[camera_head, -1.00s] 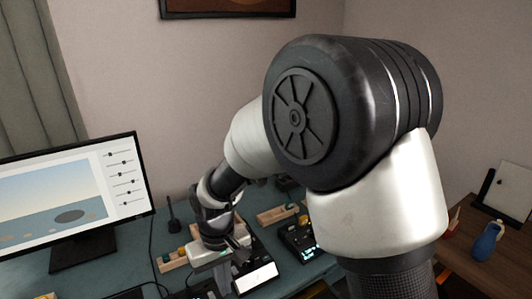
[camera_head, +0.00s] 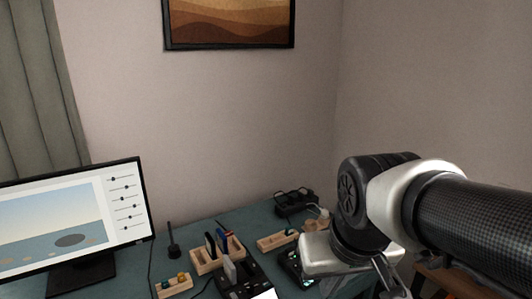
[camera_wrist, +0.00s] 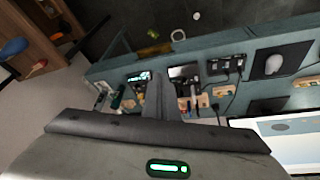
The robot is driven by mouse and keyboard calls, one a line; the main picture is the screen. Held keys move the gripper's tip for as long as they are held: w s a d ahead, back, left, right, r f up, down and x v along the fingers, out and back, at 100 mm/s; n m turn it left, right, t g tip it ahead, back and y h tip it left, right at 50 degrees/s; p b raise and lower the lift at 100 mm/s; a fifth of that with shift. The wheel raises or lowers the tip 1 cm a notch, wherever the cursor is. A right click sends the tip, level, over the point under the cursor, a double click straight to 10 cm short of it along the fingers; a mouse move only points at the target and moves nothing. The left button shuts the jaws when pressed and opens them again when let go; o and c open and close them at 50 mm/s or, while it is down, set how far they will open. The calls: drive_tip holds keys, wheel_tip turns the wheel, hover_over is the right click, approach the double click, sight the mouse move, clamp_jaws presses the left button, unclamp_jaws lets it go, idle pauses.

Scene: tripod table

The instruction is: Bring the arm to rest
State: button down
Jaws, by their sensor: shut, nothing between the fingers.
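My arm reaches in from the right side of the head view, bent low, with its wrist over the right part of the blue-green table (camera_head: 150,254). In the wrist view my gripper (camera_wrist: 158,82) shows as two grey fingers pressed together, with nothing between them. The fingers point toward the table, which lies some way off in that view. In the head view the fingertips are not clearly seen; they are cut off or hidden at the lower edge.
A monitor (camera_head: 65,215) stands at the left. Wooden racks (camera_head: 205,266) with small items, a dark device with a white screen (camera_head: 265,294) and a black device (camera_head: 296,203) sit on the table. A framed picture (camera_head: 230,20) hangs on the wall.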

drive_tip(key=s+d+r+m+t, duration=0.1)
drive_tip(key=s+d+r, duration=0.1)
drive_tip(key=s+d, duration=0.15)
wheel_tip(320, 180, up, 12)
drive_tip(key=p, duration=1.2)
drive_tip(key=shift+s, duration=0.4)
